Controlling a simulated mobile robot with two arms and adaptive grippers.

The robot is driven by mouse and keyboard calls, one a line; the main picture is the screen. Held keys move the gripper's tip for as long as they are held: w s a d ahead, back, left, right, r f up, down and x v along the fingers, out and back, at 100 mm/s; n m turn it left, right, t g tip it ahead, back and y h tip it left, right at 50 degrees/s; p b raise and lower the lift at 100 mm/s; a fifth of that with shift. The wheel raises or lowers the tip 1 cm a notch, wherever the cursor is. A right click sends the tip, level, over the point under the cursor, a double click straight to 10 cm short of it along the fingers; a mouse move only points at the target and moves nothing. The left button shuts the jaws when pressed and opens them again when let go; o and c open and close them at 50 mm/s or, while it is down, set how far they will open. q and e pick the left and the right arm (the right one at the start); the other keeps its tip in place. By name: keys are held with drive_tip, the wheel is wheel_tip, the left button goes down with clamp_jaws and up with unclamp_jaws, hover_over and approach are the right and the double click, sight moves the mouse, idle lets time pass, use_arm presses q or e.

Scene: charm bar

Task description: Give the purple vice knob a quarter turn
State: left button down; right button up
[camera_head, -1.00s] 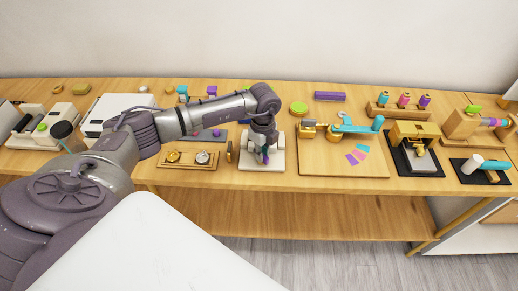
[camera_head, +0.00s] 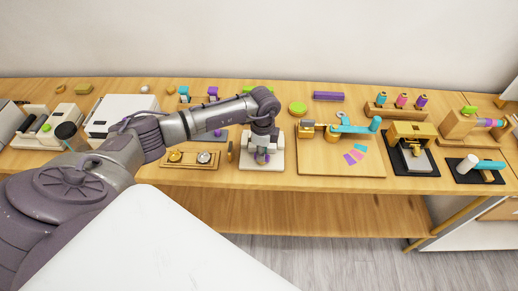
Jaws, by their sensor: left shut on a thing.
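The white vice (camera_head: 277,164) stands near the front edge of the table, at the middle of the camera_head view. My left gripper (camera_head: 262,156) points down over it and is shut on the purple vice knob (camera_head: 261,160). Only small bits of purple show between and beside the fingers. The gripper and wrist hide most of the vice and the knob, so the knob's angle cannot be told. My right gripper is not in view.
A wooden tray (camera_head: 172,164) with two round dials is left of the vice. A wooden board (camera_head: 315,168) with a turquoise lever (camera_head: 353,127) and coloured tiles is close on the right. A green disc (camera_head: 298,108) and a purple bar (camera_head: 328,96) lie behind.

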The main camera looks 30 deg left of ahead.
use_arm(q)
drive_tip(key=shift+s+a+r+n+p, duration=0.15)
drive_tip(key=shift+r+n+p, duration=0.05)
drive_tip(key=shift+n+p, duration=0.35)
drive_tip(key=shift+n, duration=0.55)
drive_tip(key=c, duration=1.3)
unclamp_jaws()
drive_tip(key=shift+f, duration=0.25)
drive_tip(key=shift+c, duration=0.2)
drive_tip(key=shift+o, duration=1.4)
